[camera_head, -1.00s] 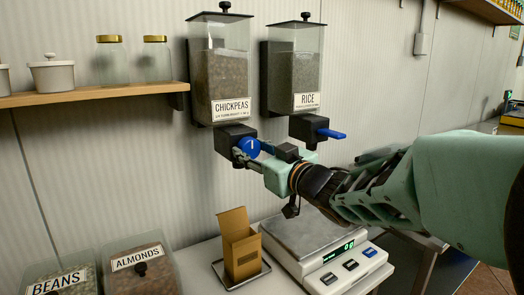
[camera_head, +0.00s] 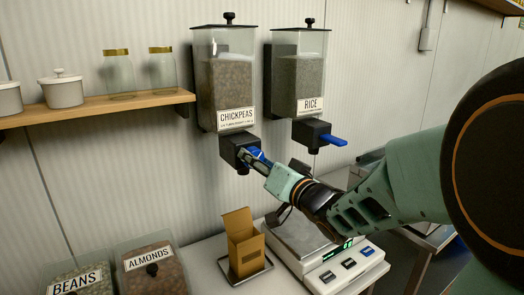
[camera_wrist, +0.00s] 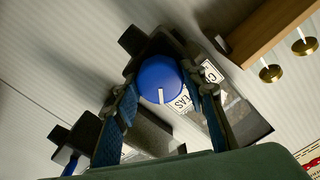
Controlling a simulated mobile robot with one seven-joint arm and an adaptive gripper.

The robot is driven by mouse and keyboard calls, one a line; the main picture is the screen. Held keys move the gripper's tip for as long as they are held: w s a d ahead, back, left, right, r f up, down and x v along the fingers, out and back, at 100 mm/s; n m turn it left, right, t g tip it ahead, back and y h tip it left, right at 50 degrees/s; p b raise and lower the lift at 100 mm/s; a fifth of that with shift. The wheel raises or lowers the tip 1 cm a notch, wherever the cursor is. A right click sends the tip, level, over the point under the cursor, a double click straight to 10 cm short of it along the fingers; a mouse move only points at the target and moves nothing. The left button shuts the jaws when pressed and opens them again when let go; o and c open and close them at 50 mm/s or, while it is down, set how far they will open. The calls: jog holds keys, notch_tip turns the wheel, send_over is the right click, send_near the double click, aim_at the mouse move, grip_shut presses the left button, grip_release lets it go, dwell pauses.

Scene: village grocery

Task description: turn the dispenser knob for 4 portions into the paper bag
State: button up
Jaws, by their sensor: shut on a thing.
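The chickpeas dispenser (camera_head: 226,85) hangs on the wall, with a black outlet block (camera_head: 233,148) under it. Its blue knob (camera_wrist: 160,80) has a white mark and sits between my two fingers in the wrist view. My gripper (camera_head: 250,155) is shut on this knob; in the head view the fingers hide much of it. The open brown paper bag (camera_head: 243,245) stands upright on a small metal tray (camera_head: 262,268), below the chickpeas outlet. Its inside cannot be seen well.
The rice dispenser (camera_head: 298,80) with a blue lever-like knob (camera_head: 333,140) hangs to the right. A scale (camera_head: 345,265) stands right of the bag. Bins of beans (camera_head: 80,280) and almonds (camera_head: 150,268) are at lower left. A wooden shelf (camera_head: 110,105) holds jars.

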jog(key=m+p, duration=0.6)
jog(key=m, duration=0.3)
jog(key=shift+r, duration=0.1)
jog(key=shift+m, duration=0.4)
jog(key=o, duration=1.2)
jog(key=shift+c, duration=0.2)
jog(key=v, duration=0.7)
jog(key=shift+s+d, duration=0.15)
jog(key=shift+s, duration=0.05)
